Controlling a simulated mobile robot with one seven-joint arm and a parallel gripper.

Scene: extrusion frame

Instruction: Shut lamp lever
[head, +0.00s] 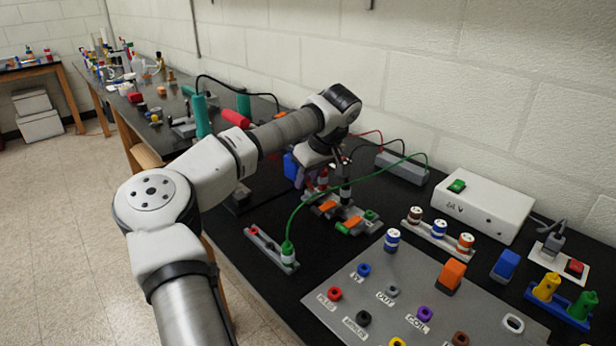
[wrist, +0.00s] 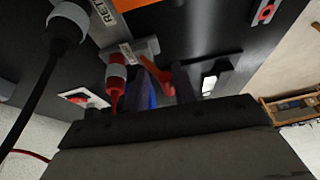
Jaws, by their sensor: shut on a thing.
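My gripper (head: 330,178) points down over the black bench top among small switch units and plugs. In the wrist view, my gripper's two dark fingers (wrist: 163,85) are close together, with a small red piece (wrist: 162,76) between them. This looks like a lever handle; I cannot read a lamp label on it. Its base and angle are mostly hidden by the fingers. Beside it, a red plug (wrist: 116,70) with a grey collar stands in a grey block. Orange levers on a grey switch unit (head: 350,223) lie just in front of my gripper in the head view.
A black plug (wrist: 68,22) and its cable are close to my gripper. A green cable loops from a green plug (head: 288,252) across the bench. A white supply box (head: 485,205) stands at the right. A grey socket panel (head: 350,290) fills the front; a block wall rises behind.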

